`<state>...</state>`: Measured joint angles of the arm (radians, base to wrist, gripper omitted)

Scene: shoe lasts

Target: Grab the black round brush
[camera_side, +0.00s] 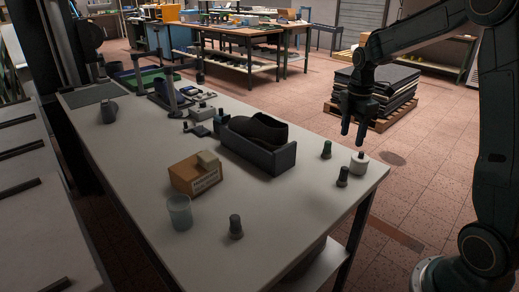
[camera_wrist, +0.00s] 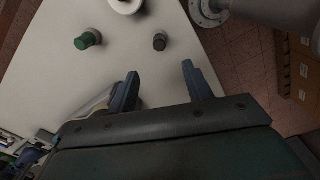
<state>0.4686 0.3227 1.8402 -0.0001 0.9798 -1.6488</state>
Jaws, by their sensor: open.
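A small dark, round-based piece with a knob top (camera_side: 342,176) stands upright near the table's right edge and looks like the black round brush. It also shows in the wrist view (camera_wrist: 160,41), beyond my fingertips. A similar dark knobbed piece (camera_side: 235,226) stands at the front of the table, so I cannot be sure which is the brush. My gripper (camera_side: 353,136) points down, open and empty, above the table's right end. In the wrist view its two fingers (camera_wrist: 160,74) are wide apart, and the dark piece is not between them.
A green knobbed piece (camera_side: 326,149) and a white pot (camera_side: 358,162) stand close to the dark piece. A dark tray (camera_side: 283,158) holding a black shoe last, a cardboard box (camera_side: 190,180) and a translucent cup (camera_side: 179,213) stand farther left. The table front is mostly clear.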

